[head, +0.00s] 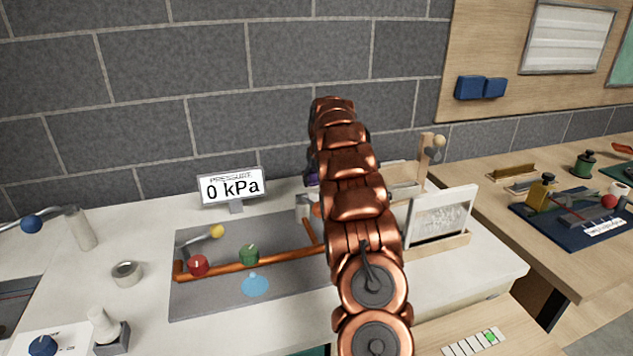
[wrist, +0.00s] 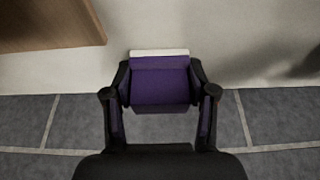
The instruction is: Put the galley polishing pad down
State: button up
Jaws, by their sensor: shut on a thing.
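The polishing pad (wrist: 160,85) is a purple block with a white strip along its far edge. My gripper (wrist: 160,90) is shut on it, one black finger on each side, in the wrist view. Pale countertop shows beyond the pad; whether the pad touches it I cannot tell. In the head view my copper-coloured arm covers most of the gripper and pad. Only a small purple patch shows at the arm's left edge, near the back wall.
The pressure display (head: 232,187) reads 0 kPa. A copper pipe (head: 250,265) with red and green knobs lies on a grey mat (head: 200,300). A wooden tray (head: 405,190) and card stand (head: 440,240) are right of my arm. The grey block wall (head: 250,90) is close behind.

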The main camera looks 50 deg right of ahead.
jog(key=shift+f, duration=0.65)
jog(key=shift+f, duration=0.15)
jog(key=o, duration=1.3)
jog(key=shift+o, duration=0.2)
jog(key=shift+r, duration=0.25)
jog(key=b+v, duration=0.2)
jog(key=v, duration=1)
jog(key=shift+s+f, duration=0.1)
